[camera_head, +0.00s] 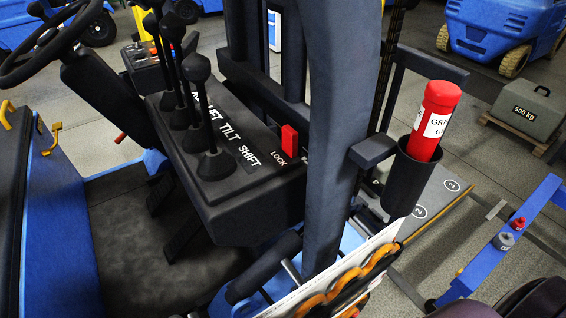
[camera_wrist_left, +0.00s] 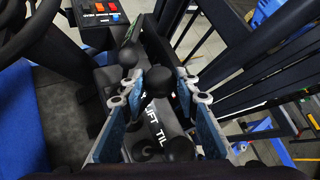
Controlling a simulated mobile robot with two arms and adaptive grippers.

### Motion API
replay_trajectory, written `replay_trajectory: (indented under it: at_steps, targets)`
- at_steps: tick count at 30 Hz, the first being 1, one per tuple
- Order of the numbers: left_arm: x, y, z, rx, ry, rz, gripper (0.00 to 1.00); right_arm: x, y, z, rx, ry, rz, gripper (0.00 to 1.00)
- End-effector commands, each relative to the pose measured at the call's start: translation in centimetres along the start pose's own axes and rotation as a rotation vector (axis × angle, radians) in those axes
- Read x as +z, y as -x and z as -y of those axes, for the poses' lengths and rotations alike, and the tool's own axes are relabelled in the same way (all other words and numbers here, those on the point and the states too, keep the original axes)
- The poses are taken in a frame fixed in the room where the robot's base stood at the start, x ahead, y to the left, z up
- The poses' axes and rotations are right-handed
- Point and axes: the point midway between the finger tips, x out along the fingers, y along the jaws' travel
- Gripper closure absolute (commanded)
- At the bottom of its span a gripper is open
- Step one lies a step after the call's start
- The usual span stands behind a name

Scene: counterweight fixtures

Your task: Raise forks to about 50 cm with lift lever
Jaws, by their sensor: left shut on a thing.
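The dark lever console (camera_head: 250,205) with printed words LIFT, TILT and SHIFT fills the middle of the head view. Several black levers with round knobs stand on it, the nearest knob (camera_head: 200,68) beside SHIFT. In the left wrist view my left gripper (camera_wrist_left: 160,95) has its two blue-padded fingers on either side of a black lever knob (camera_wrist_left: 158,80), which I take to be the lift lever's. It is shut on it. Other knobs (camera_wrist_left: 128,55) stand close by. My left gripper cannot be made out in the head view. The forks are not clearly seen.
A steering wheel (camera_head: 50,40) and button box (camera_head: 145,65) are left of the levers. A red LOCK switch (camera_head: 289,140) and the mast post (camera_head: 338,110) stand to the right. A red cylinder (camera_head: 436,115) sits in a black holder. A 500 kg weight (camera_head: 528,110) is behind.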

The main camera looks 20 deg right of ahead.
Motion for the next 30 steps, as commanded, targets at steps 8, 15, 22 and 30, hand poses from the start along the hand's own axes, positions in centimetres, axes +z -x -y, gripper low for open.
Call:
replay_trajectory:
  at_steps: [8,15,22,30]
  targets:
    - [0.0,0.0,0.0,0.0,0.001,0.001,0.85,0.1,0.0,-0.4,0.005,0.001,0.001,0.6]
    - [-0.1,0.1,-0.5,0.0,0.002,0.002,0.85,0.2,-0.4,-0.7,0.008,0.001,0.002,0.6]
    - [-0.8,1.3,-3.8,0.002,0.004,0.001,0.85,0.5,-2.9,-0.7,0.009,0.0,0.003,0.6]
    - [-1.2,3.1,-7.3,0.004,0.003,-0.002,0.85,0.7,-4.7,-0.7,0.008,0.0,0.004,0.6]
